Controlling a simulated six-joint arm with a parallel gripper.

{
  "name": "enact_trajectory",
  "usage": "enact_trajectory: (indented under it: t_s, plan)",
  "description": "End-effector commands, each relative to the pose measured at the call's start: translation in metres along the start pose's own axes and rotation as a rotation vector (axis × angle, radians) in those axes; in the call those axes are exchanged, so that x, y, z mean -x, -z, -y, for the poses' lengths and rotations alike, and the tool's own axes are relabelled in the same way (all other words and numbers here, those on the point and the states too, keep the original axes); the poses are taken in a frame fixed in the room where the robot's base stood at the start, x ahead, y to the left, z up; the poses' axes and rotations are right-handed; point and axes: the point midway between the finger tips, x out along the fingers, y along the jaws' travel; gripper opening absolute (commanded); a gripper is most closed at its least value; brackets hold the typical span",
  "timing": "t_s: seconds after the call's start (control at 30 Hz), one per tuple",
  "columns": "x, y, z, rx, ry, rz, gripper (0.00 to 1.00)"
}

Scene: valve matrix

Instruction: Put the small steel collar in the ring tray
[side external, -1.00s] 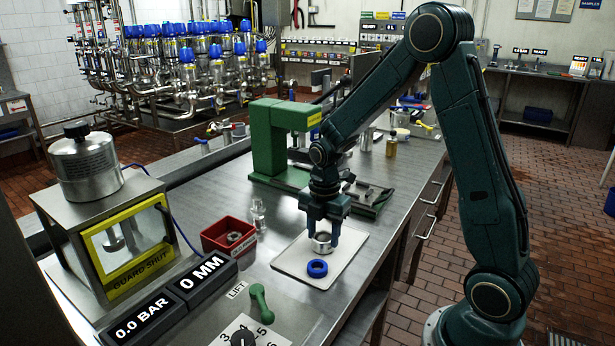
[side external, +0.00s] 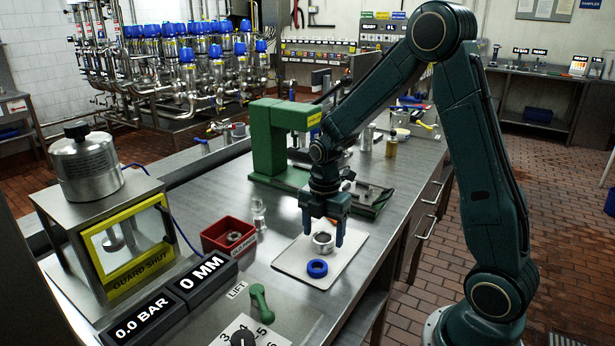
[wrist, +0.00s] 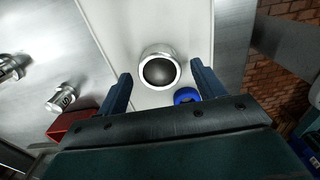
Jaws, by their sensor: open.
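A short steel collar (side external: 323,243) with a dark bore stands on a white mat (side external: 295,262). It also shows in the wrist view (wrist: 158,69). My gripper (side external: 323,238) is open above the mat, with one finger on each side of the collar in the side view. In the wrist view the fingers (wrist: 162,80) are wide apart, with gaps between them and the collar. The red tray (side external: 213,236) is left of the mat, with a steel ring (side external: 234,238) inside and a label on its front. Its red wall shows in the wrist view (wrist: 72,128).
A blue ring (side external: 317,268) lies on the mat close to the collar. Bare steel bench lies between tray and mat.

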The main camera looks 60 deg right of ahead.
Motion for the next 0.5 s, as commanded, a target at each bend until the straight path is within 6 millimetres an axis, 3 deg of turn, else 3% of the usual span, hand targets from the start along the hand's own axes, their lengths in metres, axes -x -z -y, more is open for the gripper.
enact_trajectory:
  t_s: [0.5]
  plan:
    - [0.075, 0.0, -0.001, 0.0, -0.006, 0.002, 0.68]
